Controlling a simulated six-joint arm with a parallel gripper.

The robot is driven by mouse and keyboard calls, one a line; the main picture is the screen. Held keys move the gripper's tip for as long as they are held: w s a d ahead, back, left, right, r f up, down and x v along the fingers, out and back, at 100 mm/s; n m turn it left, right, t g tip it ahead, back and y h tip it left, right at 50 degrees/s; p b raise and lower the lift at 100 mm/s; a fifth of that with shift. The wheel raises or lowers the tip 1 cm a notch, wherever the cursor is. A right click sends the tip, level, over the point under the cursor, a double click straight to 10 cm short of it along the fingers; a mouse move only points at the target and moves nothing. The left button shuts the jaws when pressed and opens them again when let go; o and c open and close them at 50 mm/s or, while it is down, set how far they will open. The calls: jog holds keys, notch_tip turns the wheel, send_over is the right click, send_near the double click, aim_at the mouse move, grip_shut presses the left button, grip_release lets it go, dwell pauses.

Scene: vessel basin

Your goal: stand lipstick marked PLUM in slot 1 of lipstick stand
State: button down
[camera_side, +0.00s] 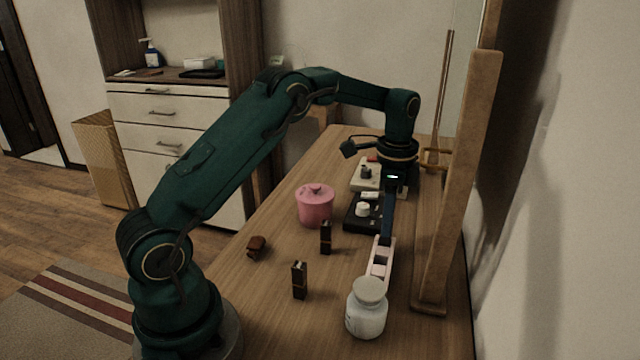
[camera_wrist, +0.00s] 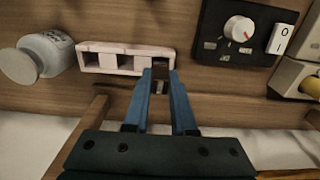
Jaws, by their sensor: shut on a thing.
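The pink lipstick stand (camera_side: 376,281) lies on the wooden table behind the white jar, and it also shows in the wrist view (camera_wrist: 112,50). My gripper (camera_wrist: 159,75) has its blue fingers closed at the stand's far end, the right end in the wrist view. Between the fingers is a dark lipstick (camera_wrist: 160,87), mostly hidden. It lines up with the end slot, but I cannot tell whether it is inside or above it. No PLUM mark or slot number is readable. In the side view my gripper (camera_side: 386,238) hides the held lipstick.
Two dark lipsticks stand on the table, a nearer one (camera_side: 299,281) and a farther one (camera_side: 326,238). A brown block-like thing (camera_side: 257,246) lies to the left. A pink pot (camera_side: 315,206), a white jar (camera_side: 367,310), a black knob panel (camera_wrist: 222,50) and a wooden frame (camera_side: 459,180) are nearby.

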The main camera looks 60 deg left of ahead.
jog(key=shift+f, duration=0.65)
jog(key=shift+f, duration=0.15)
jog(key=c, duration=0.7)
grip_release()
jog(key=shift+c, duration=0.2)
